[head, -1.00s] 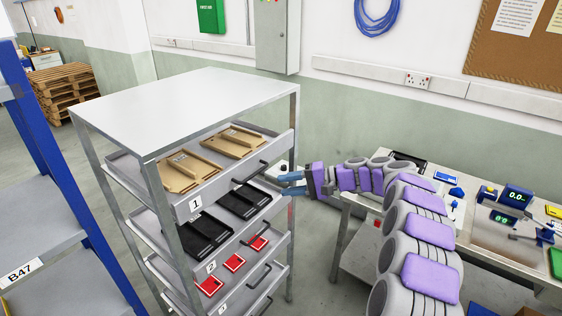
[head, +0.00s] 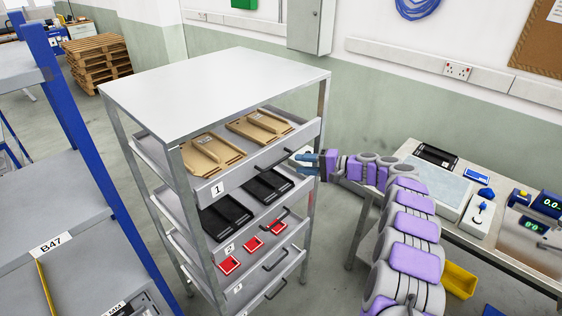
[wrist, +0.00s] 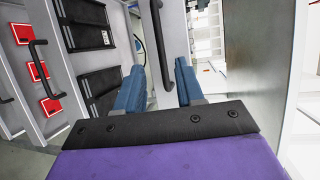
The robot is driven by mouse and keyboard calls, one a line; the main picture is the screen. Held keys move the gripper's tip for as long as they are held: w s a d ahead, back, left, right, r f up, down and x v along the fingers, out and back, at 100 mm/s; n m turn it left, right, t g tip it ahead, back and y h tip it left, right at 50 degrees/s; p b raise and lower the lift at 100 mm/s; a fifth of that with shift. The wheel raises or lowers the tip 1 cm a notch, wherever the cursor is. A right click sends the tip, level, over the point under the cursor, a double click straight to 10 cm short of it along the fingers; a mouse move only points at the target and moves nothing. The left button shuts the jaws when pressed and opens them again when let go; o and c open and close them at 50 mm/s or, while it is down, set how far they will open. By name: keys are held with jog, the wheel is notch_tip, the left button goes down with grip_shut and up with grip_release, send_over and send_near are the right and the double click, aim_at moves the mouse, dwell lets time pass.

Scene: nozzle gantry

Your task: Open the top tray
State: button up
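The top tray (head: 240,178), labelled 1 and holding tan parts, sits in a grey rack. Its front panel (wrist: 180,35) also shows in the wrist view. The tray's dark bar handle (head: 272,159) is on the right part of its front. My gripper (head: 298,160), with blue fingers, is just right of the handle in the head view. In the wrist view the fingers (wrist: 158,82) are apart, and the handle (wrist: 161,55) runs down into the gap between them. I cannot tell whether either finger touches it. The tray looks shut in the rack.
Lower trays hold black parts (head: 226,214) and red parts (head: 253,244), each with its own handle. A workbench (head: 510,265) stands to the right, with a yellow bin (head: 458,282) below. Blue-framed shelving (head: 52,130) stands at the left. Floor shows between rack and workbench.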

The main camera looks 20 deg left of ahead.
jog(key=a+f+p, duration=0.1)
jog(key=a, duration=0.7)
jog(key=shift+f, duration=0.3)
jog(key=shift+d+r, duration=0.15)
jog(key=shift+d, duration=0.35)
jog(key=c, duration=0.7)
grip_shut()
jog(key=shift+s, duration=0.1)
